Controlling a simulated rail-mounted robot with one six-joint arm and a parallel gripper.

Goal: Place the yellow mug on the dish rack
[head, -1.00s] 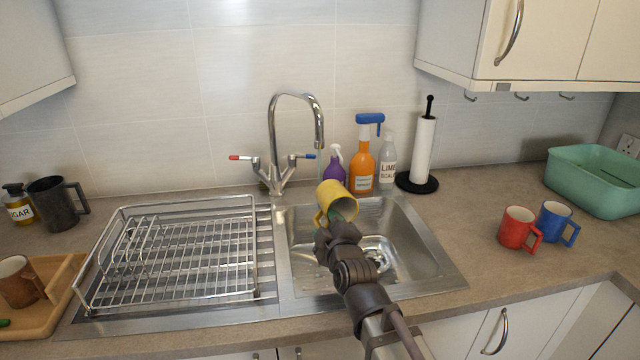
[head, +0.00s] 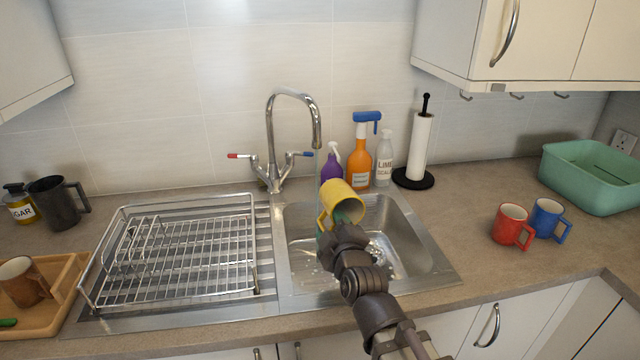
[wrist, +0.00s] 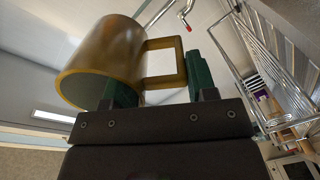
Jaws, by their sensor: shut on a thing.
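The exact contact is partly hidden. The wire dish rack (head: 185,245) stands on the drainer left of the sink, apart from the mug. No dishes show on it. Part of the rack (wrist: 275,70) shows at the right of the wrist view.
The tap (head: 275,140) rises behind the sink (head: 410,240). Spray bottles (head: 359,160) and a paper towel holder (head: 422,150) stand behind. Red (head: 511,225) and blue (head: 548,219) mugs sit right. A wooden tray (head: 60,300) with a brown mug (head: 22,280) lies left of the rack.

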